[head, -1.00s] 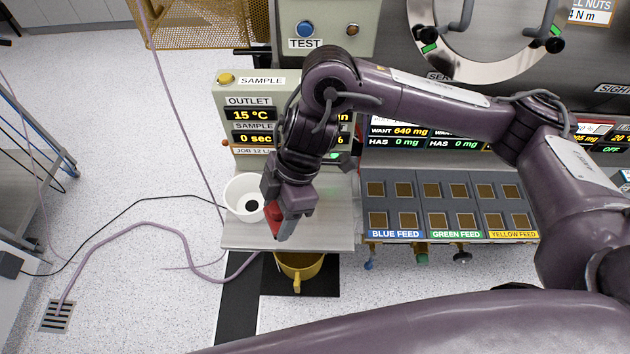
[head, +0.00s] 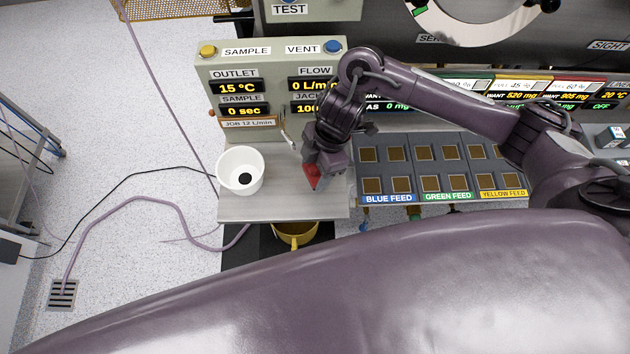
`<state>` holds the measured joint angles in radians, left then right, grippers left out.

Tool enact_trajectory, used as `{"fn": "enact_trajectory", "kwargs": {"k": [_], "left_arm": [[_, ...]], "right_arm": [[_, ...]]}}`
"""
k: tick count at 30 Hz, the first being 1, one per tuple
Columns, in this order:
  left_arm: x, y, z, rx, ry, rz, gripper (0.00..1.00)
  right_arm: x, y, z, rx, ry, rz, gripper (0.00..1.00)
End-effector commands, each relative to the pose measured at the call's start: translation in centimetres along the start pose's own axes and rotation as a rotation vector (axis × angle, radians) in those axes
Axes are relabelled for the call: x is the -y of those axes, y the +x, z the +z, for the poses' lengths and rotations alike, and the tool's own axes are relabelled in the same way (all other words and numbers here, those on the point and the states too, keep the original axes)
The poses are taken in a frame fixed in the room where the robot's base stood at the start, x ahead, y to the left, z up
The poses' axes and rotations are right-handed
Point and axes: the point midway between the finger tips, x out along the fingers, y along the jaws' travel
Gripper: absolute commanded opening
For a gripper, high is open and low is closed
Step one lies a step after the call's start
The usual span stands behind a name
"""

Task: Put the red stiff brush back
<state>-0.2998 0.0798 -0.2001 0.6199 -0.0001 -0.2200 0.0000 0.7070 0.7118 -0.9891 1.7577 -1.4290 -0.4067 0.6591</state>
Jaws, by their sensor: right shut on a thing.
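My right gripper (head: 313,172) points down over the right part of the grey shelf. It is shut on the red brush (head: 312,178), of which only a small red piece shows at the jaws. The bristles and the rest of the brush are hidden by the gripper or too small to make out. I cannot tell whether the brush touches the shelf. My left gripper is out of view.
A white cup (head: 240,170) stands on the left of the grey shelf (head: 275,205). A yellow bucket (head: 296,235) is below its front edge. The sample panel (head: 270,75) rises behind. Feed trays (head: 440,165) lie right. A pink hose (head: 150,200) crosses the floor.

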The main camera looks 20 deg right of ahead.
Motion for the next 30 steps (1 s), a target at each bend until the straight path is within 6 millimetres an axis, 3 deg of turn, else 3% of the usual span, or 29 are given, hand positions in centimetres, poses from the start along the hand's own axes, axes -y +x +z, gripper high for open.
{"fn": "enact_trajectory", "kwargs": {"k": [15, 23, 24, 28, 30], "left_arm": [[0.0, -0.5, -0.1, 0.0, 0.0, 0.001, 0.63], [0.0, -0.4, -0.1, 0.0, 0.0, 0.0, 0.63], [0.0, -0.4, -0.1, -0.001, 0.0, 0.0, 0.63], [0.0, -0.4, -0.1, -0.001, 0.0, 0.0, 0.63], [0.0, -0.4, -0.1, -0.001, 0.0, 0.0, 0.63]], "right_arm": [[-0.1, 5.8, 1.6, 0.0, 0.001, 0.002, 0.33], [-0.1, 6.2, 1.7, 0.0, -0.001, 0.003, 0.33], [0.0, 6.2, 1.7, 0.0, -0.001, 0.002, 0.63], [-0.1, 6.2, 1.7, 0.0, -0.001, 0.002, 0.79], [-0.1, 6.2, 1.7, 0.0, -0.001, 0.002, 0.79]]}}
